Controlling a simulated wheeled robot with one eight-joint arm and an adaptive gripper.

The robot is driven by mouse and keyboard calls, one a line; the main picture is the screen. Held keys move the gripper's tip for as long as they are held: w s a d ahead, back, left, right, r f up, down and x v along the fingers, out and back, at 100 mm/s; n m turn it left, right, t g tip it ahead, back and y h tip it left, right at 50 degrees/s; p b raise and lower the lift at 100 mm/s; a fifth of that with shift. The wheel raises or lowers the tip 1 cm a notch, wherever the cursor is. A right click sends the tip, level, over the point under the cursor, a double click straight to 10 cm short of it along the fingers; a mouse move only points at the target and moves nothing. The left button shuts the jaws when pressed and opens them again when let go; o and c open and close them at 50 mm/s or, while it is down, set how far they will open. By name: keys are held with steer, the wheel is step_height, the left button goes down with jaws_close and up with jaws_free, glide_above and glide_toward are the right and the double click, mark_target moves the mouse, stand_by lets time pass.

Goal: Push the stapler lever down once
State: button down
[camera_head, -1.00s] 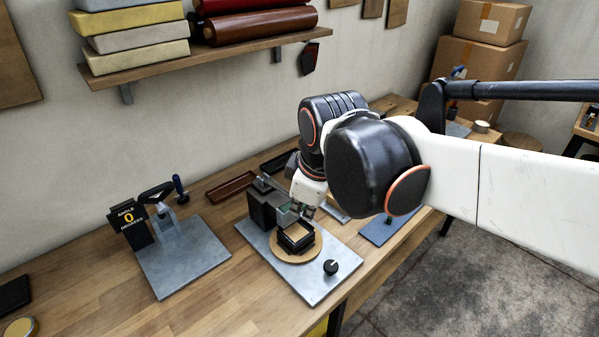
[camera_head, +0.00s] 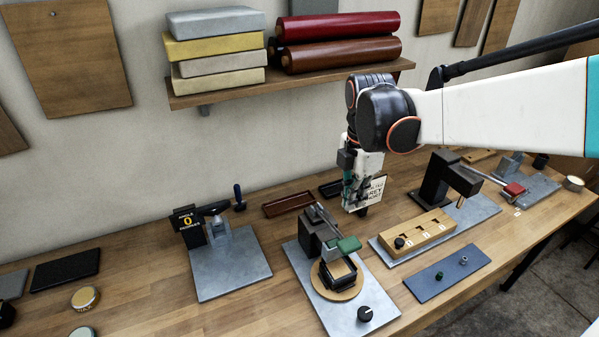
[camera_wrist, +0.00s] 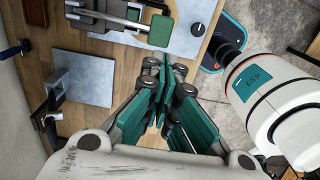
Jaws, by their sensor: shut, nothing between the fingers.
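The device that looks most like the stapler (camera_head: 319,233) has a dark upright body on a grey plate. Its lever ends in a green pad (camera_head: 349,244), which stands above a black square holder (camera_head: 338,272) on a round wooden disc. The pad also shows at the top of the wrist view (camera_wrist: 160,30). My gripper (camera_head: 361,208) hangs behind and to the right of the pad, clear of it. In the wrist view its green fingers (camera_wrist: 172,72) are together with nothing between them. I cannot tell how far the lever is pressed.
An angle gauge (camera_head: 213,235) on a grey plate stands left of the device. A small lettered card (camera_head: 372,193) is beside my gripper. A wooden block (camera_head: 418,237) on another plate and a blue plate (camera_head: 447,278) lie to the right. A black knob (camera_head: 365,314) stands at the plate's front.

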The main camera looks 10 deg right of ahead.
mark_target(349, 253)
step_height(349, 253, down, 14)
steer(key=shift+b, duration=1.2)
steer(key=shift+t, duration=0.8)
steer(key=f+b, duration=0.2)
steer(key=s+f+b, duration=0.1)
steer(key=f, duration=0.1)
steer(key=shift+s+d+f+b, duration=0.1)
steer(key=shift+d+f+b, duration=0.1)
steer(key=shift+b, duration=0.15)
steer(key=shift+s+f+b, duration=0.1)
steer(key=shift+f+b, duration=0.25)
steer(key=shift+f, duration=0.15)
steer(key=shift+s, duration=0.15)
